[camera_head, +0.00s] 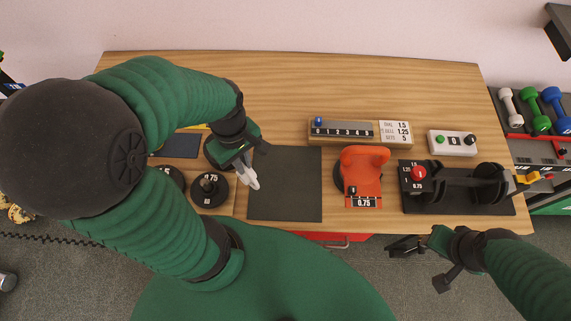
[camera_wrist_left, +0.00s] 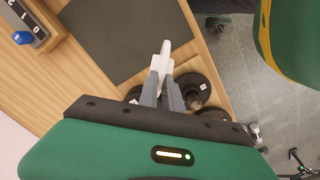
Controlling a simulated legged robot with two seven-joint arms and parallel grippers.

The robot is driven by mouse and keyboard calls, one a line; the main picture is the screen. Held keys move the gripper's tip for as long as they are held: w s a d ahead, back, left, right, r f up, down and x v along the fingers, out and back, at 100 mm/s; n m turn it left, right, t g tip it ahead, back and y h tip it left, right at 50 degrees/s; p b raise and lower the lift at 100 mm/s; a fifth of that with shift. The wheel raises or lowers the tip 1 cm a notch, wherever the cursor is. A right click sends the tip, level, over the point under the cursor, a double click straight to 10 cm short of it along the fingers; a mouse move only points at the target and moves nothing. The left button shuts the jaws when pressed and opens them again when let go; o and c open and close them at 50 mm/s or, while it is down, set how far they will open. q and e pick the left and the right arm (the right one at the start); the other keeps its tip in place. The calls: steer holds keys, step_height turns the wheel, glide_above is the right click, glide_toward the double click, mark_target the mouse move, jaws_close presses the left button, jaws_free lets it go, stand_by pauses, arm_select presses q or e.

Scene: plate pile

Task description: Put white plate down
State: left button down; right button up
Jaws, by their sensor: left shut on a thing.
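The white plate (camera_head: 249,175) is thin and seen nearly edge-on in the head view. My left gripper (camera_head: 243,165) is shut on it and holds it over the left edge of the dark square mat (camera_head: 290,195). In the left wrist view the white plate (camera_wrist_left: 165,52) sticks out from between the two grey fingers (camera_wrist_left: 162,80), beside the mat (camera_wrist_left: 115,35). I cannot tell whether it touches anything below.
Black plates (camera_head: 209,190) lie left of the mat. An orange device marked 0.75 (camera_head: 362,165) stands to its right. The mat is clear.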

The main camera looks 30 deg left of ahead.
arm_select(q)
steer(key=w+d+f+b, duration=0.1)
steer(key=w+d+f, duration=0.3)
steer(key=w+d, duration=0.3)
steer(key=shift+w+f, duration=0.2)
steer(key=shift+w, duration=0.15)
arm_select(e)
steer(key=shift+a, duration=0.1)
arm_select(q)
steer(key=c, duration=1.7)
jaws_free()
steer(key=shift+d, duration=0.1)
steer(key=shift+o, duration=0.9)
steer(key=shift+d, duration=0.2)
arm_select(e)
steer(key=shift+d, duration=0.25)
